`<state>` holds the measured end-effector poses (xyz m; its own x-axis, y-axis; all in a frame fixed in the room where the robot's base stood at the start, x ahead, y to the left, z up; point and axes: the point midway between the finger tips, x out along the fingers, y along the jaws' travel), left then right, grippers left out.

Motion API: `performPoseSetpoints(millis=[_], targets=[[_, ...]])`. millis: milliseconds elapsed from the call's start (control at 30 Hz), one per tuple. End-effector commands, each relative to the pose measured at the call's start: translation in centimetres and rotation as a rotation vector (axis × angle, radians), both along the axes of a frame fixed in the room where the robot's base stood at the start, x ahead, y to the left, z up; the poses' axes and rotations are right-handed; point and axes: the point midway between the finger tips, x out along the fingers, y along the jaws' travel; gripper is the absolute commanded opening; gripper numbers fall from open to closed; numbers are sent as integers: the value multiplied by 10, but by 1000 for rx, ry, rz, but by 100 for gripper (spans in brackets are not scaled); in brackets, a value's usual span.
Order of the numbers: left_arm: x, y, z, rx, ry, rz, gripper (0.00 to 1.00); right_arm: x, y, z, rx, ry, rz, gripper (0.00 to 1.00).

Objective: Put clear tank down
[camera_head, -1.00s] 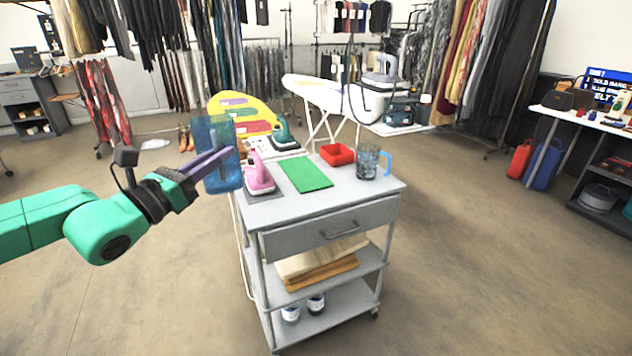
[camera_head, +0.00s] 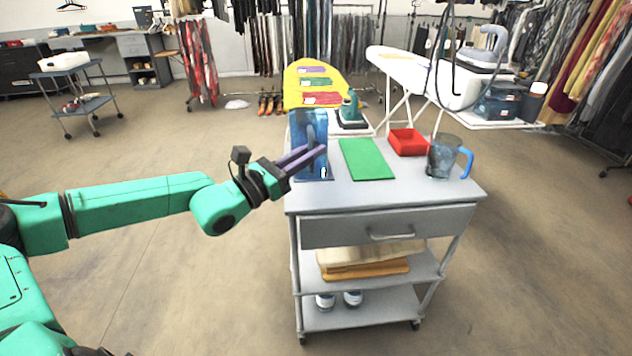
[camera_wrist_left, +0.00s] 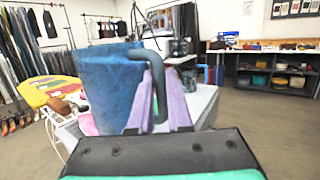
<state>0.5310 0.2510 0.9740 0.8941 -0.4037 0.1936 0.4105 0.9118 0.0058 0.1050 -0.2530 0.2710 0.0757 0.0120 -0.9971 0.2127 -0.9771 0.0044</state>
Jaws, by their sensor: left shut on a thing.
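The clear tank (camera_head: 309,128) is a tall, see-through blue container with a handle. My left gripper (camera_head: 318,150) is shut on it, from the left side. In the left wrist view the tank (camera_wrist_left: 103,85) stands roughly upright, and the purple fingers (camera_wrist_left: 157,100) are around its handle. In the head view the tank is at the left end of the grey cart's top (camera_head: 400,190). I cannot tell whether its bottom touches the top. It hides most of the pink iron, a bit of which shows in the wrist view (camera_wrist_left: 86,122). My right gripper is not in view.
A green mat (camera_head: 366,160) lies right of the tank. A red tray (camera_head: 408,142) and a clear jug with a blue handle (camera_head: 443,158) stand farther right. A green iron (camera_head: 350,107) and a yellow ironing board (camera_head: 312,75) are behind. The cart top's front strip is bare.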

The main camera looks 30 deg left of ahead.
Motion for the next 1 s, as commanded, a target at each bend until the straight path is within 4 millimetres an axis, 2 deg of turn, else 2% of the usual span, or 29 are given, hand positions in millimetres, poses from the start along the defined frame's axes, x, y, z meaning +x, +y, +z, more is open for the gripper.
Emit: performPoseSetpoints(millis=[33, 367, 733, 767, 800, 833, 1000], targets=[[0, 0, -14, -6, -3, 1, 0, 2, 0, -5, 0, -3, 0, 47], [0, 0, -66, -3, -5, 1, 0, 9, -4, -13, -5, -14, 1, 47], [0, 0, -73, 2, -5, 0, 0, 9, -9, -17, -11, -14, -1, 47], [0, 0, -74, 2, -2, -1, 21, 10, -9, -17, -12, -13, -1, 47], [0, 0, -73, 2, -2, -1, 36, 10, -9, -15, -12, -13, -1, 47], [0, 0, -73, 2, -2, -1, 47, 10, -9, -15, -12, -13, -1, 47], [0, 0, -73, 2, -2, -1, 47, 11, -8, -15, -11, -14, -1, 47]])
